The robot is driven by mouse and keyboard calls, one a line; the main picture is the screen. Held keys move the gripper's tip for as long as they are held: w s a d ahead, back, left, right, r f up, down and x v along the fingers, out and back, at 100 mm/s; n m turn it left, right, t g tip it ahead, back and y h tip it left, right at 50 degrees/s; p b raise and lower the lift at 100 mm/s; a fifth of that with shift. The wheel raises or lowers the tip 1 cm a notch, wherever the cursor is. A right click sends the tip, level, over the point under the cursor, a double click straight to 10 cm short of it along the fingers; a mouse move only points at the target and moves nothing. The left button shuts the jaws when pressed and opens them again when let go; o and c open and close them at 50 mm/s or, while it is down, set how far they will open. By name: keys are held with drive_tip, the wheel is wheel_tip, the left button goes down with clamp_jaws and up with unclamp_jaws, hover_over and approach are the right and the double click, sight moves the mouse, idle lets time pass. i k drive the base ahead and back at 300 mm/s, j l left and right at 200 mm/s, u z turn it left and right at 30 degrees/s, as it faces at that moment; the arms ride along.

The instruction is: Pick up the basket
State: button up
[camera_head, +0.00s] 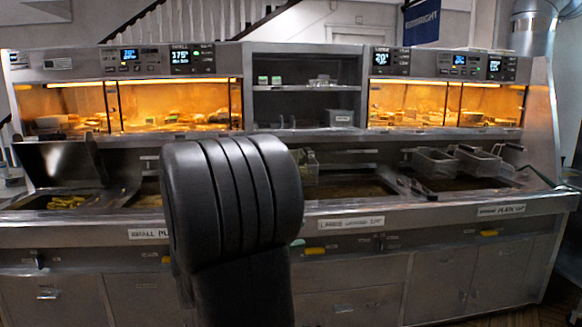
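Two wire fry baskets sit side by side at the right fryer: the left basket (434,162) and the right basket (479,163). Their handles reach toward the back and right. Another basket (309,168) shows only in part at the middle fryer, its left side hidden behind a large black ribbed shape in the foreground. I cannot tell which one the task means. My gripper is not in view, so nothing shows of what it holds.
The steel frying range (345,210) spans the view. A left vat (66,202) holds yellow food beneath a raised metal lid (60,165). Lit warming cabinets (175,105) and a shelf unit (305,95) stand above. The black shape blocks the centre-left.

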sight(308, 167)
drive_tip(key=i+l+u, duration=0.35)
drive_tip(key=i+l, duration=0.35)
drive_tip(key=i, duration=0.5)
drive_tip(key=i+l+u, duration=0.4)
drive_tip(key=i+l, duration=0.65)
